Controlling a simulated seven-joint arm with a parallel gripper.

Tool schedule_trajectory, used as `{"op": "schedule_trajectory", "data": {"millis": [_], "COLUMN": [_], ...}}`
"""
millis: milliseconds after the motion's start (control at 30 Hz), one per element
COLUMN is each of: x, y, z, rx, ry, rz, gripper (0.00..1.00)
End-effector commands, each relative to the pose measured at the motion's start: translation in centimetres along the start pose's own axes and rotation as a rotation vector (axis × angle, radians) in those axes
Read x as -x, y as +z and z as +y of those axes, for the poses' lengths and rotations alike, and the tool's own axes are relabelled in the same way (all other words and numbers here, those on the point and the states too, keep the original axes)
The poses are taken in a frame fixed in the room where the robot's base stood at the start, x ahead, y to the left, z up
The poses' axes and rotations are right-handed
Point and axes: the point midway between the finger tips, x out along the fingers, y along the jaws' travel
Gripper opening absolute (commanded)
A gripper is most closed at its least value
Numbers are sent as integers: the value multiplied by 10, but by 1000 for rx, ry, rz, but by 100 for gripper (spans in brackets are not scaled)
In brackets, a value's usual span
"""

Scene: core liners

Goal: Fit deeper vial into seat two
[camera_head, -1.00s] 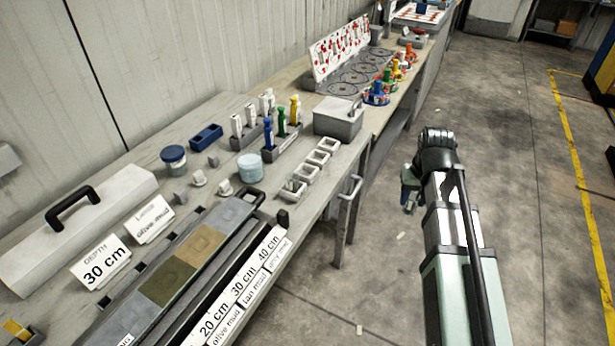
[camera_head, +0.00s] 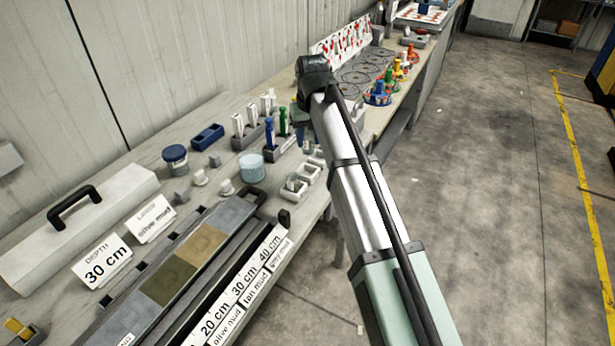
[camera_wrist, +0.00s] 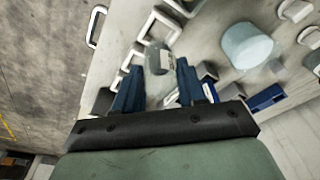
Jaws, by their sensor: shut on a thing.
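In the wrist view my gripper (camera_wrist: 158,76) has its two dark blue fingers closed on a small clear vial (camera_wrist: 159,58) with greyish contents. The vial is above the bench, close to a row of square white seats (camera_wrist: 131,62). In the head view my arm covers the gripper and the far part of this row. The near seat (camera_head: 294,190) stays visible and has a small vial (camera_head: 292,184) in it. Another seat (camera_head: 308,174) beyond it looks empty. I cannot tell the exact gap between the held vial and the seats.
A rack with blue and green handled tools (camera_head: 276,138) stands beside my gripper. The grey box behind is mostly hidden by my arm.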

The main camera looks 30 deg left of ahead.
Motion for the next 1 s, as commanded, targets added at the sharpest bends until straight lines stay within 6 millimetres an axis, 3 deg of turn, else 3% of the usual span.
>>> {"op": "schedule_trajectory", "data": {"millis": [33,133,333,633,1000], "x": [2,3,-4,-48,-80], "y": [-12,-19,-11,-4,0], "z": [0,0,0,1,1], "rx": [2,7,23,25,24], "ry": [0,-1,-4,-4,-4], "rz": [0,0,-1,-2,-2], "gripper": [12,12,12,12,12]}}
